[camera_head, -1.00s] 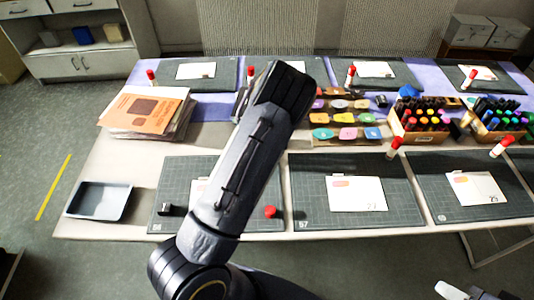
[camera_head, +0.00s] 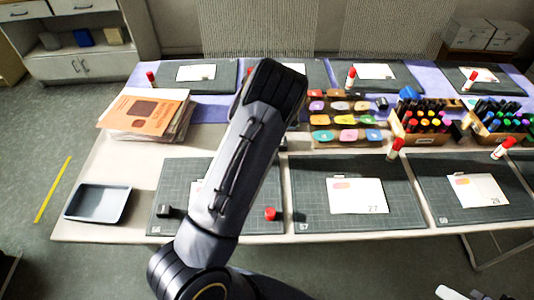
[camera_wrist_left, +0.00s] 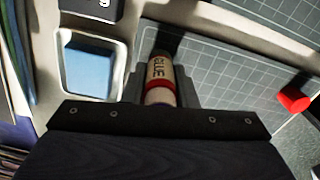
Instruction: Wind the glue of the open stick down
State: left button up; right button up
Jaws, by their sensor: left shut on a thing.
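A glue stick (camera_wrist_left: 161,72) with a cream label reading GLUE and a red band shows in the left wrist view. My left gripper (camera_wrist_left: 163,88) is shut on it. The far end of the stick is dim, so I cannot tell how much glue stands out. A loose red cap (camera_head: 270,214) lies on the front left cutting mat (camera_head: 180,185), right of my arm. The cap also shows in the left wrist view (camera_wrist_left: 294,99).
A grey tray (camera_head: 69,207) stands at the front left corner. A stack of papers (camera_head: 145,110) lies behind it. A small black object (camera_head: 165,211) is on the front left mat. Marker boxes (camera_head: 422,137) and coloured pads (camera_head: 347,135) stand on the right.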

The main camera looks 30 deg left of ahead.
dwell(0.4)
pick_arm(q)
jog(key=shift+r+n+p, duration=0.1)
jog(key=shift+n+p, duration=0.3)
jog(key=shift+n, duration=0.9)
jog(key=shift+n+p, duration=0.3)
jog(key=shift+n, duration=0.3)
jog(key=o, duration=1.5)
